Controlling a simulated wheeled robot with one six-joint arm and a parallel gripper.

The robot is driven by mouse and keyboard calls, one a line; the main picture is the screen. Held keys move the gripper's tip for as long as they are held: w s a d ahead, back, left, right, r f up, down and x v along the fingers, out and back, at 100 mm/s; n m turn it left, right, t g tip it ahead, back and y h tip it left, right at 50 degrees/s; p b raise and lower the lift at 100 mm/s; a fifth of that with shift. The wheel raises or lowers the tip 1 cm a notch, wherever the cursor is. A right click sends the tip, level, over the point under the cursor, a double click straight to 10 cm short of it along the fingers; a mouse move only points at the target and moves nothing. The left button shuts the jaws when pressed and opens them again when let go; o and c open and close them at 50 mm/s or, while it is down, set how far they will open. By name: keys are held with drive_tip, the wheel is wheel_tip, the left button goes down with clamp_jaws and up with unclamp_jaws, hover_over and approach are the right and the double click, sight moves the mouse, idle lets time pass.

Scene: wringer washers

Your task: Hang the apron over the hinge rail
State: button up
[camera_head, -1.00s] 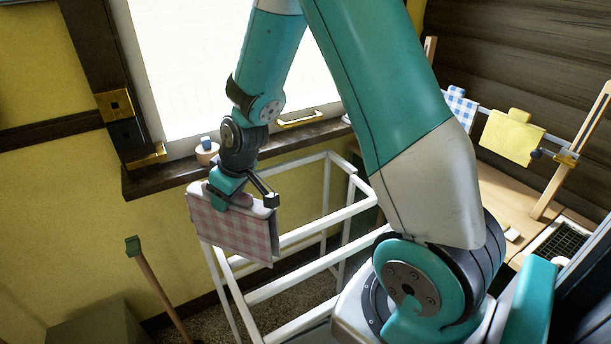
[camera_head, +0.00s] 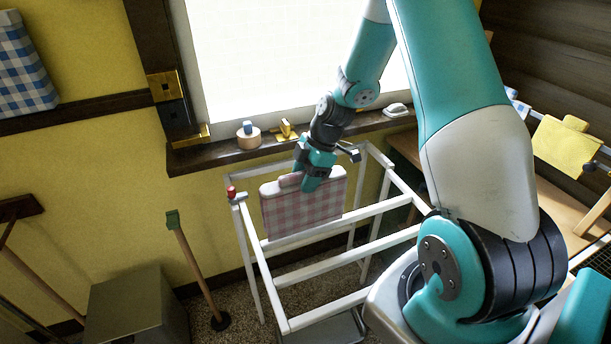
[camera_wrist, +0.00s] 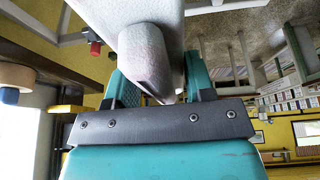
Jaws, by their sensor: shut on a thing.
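The apron (camera_head: 305,212) is a folded pink-and-white checked cloth with a pale tab on top. My gripper (camera_head: 300,181) is shut on its top edge and holds it hanging over the back part of a white rack. In the wrist view the apron (camera_wrist: 150,20) is pale and blurred between the fingers (camera_wrist: 155,88). The white rack (camera_head: 345,258) has several parallel rails and a red-capped corner post (camera_head: 231,191). I cannot tell which rail is the hinge rail, nor whether the apron touches a rail.
A window sill (camera_head: 213,157) with small items runs behind the rack. A blue checked cloth (camera_head: 24,75) hangs at left. A yellow cloth (camera_head: 562,148) hangs on a rail at right. A green-topped pole (camera_head: 190,262) and a grey box (camera_head: 135,305) stand left of the rack.

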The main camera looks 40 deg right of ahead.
sight(306, 206)
drive_tip(key=shift+d, duration=0.1)
idle(0.4)
drive_tip(key=shift+f+b, duration=0.35)
drive_tip(key=shift+b, duration=0.15)
drive_tip(key=shift+f+b, duration=1.05)
drive_tip(key=shift+f, duration=0.2)
drive_tip(key=shift+f+b, duration=2.85)
drive_tip(key=shift+f, duration=0.55)
